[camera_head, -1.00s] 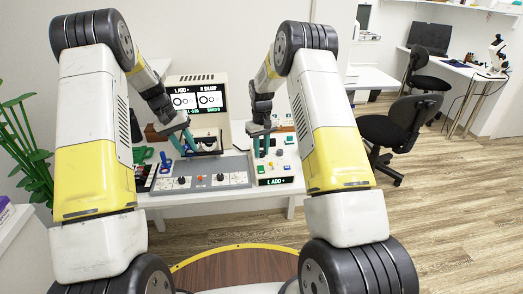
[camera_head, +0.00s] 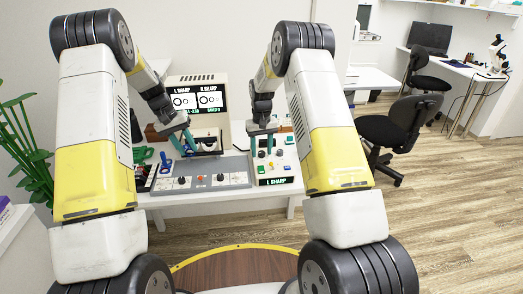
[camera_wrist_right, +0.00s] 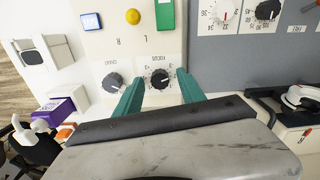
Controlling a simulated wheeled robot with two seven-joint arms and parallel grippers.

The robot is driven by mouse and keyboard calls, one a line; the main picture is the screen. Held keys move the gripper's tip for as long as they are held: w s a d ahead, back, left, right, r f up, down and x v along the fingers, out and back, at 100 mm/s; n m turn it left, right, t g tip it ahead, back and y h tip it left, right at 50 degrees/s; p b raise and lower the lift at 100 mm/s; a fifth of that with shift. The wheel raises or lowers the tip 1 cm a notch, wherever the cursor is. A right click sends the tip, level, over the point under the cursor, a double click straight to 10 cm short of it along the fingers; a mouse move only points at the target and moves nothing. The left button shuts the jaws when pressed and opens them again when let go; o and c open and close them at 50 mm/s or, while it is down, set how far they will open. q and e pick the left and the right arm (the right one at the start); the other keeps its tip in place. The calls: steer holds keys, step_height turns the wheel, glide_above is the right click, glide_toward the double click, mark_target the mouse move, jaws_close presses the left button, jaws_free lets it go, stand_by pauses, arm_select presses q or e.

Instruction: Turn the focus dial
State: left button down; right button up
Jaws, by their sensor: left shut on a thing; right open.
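The panel box (camera_head: 276,180) carries two dark round dials. One dial (camera_wrist_right: 160,80) sits between the spread teal fingers of my right gripper (camera_wrist_right: 160,88) in the right wrist view; the other dial (camera_wrist_right: 114,84) is left of them. In the head view my right gripper (camera_head: 261,145) is over the back left of the panel, open. The monitor (camera_head: 197,98) reads "L SHARP" and "R SHARP". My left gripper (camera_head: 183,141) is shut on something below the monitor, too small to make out.
A grey control board (camera_head: 203,180) with knobs lies left of the panel on the white table. Yellow (camera_wrist_right: 132,17), green (camera_wrist_right: 165,14) and blue (camera_wrist_right: 91,21) buttons sit near the dials. A plant (camera_head: 27,150) stands at the left; an office chair (camera_head: 398,128) stands right.

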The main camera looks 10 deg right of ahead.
step_height(320, 180, up, 12)
stand_by(0.4)
step_height(320, 180, up, 12)
glide_above(262, 152)
steer(key=shift+a, duration=0.1)
stand_by(0.5)
stand_by(1.0)
jaws_close()
stand_by(1.6)
